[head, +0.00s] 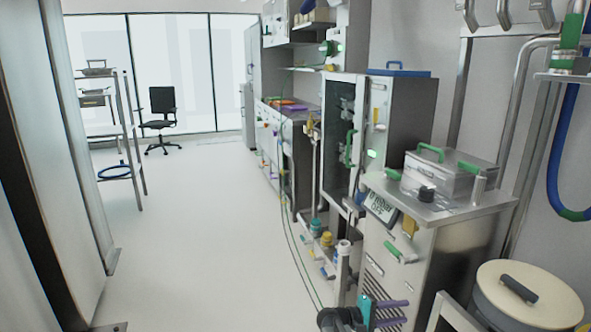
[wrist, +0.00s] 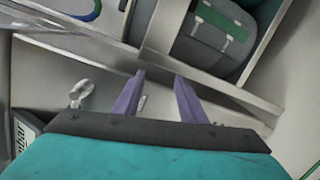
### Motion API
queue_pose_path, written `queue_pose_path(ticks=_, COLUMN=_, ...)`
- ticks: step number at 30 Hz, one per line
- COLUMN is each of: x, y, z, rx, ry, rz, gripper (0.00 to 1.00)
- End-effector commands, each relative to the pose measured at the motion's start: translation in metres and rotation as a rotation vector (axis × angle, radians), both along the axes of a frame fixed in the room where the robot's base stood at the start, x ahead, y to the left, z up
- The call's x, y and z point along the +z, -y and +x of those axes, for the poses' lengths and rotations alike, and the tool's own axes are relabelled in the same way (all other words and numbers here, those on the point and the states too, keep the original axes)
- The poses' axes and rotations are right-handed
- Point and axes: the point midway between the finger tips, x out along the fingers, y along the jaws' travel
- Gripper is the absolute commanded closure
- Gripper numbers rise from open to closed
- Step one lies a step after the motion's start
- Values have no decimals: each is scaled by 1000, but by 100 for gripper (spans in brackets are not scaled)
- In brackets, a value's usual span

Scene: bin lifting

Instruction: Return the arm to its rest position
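My gripper (head: 405,311) shows at the bottom of the head view, low in front of the metal cabinet. In the wrist view its two purple fingers (wrist: 159,78) stand apart with nothing held between them. Part of my teal and black arm shows behind the fingers. A grey rounded thing with a green strap-like handle (wrist: 222,27) lies beyond the fingers in the wrist view, behind a metal edge. I cannot tell exactly what it is.
A metal box with green handles (head: 452,174) stands on the cabinet top (head: 440,205). A round bin with a beige lid (head: 545,303) is at bottom right. Cabinets line the right side. The aisle floor (head: 200,235) is clear, with a chair (head: 162,105) far back.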

Motion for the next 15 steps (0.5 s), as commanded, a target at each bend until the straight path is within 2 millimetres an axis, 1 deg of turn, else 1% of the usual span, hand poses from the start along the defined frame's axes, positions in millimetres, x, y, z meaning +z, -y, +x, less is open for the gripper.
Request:
queue_pose_path(ticks=1, x=0, y=5, z=-15, rx=-14, ry=-23, rz=26, gripper=62)
queue_pose_path(ticks=5, x=-23, y=14, z=-49, rx=-52, ry=-75, rz=101, gripper=62)
queue_pose_path(ticks=6, x=-29, y=16, z=-60, rx=-64, ry=-91, rz=126, gripper=62)
queue_pose_path(ticks=11, x=-57, y=21, z=-108, rx=-118, ry=-156, rz=234, gripper=62)
queue_pose_path(ticks=15, x=-78, y=21, z=-156, rx=-175, ry=-209, rz=338, gripper=62)
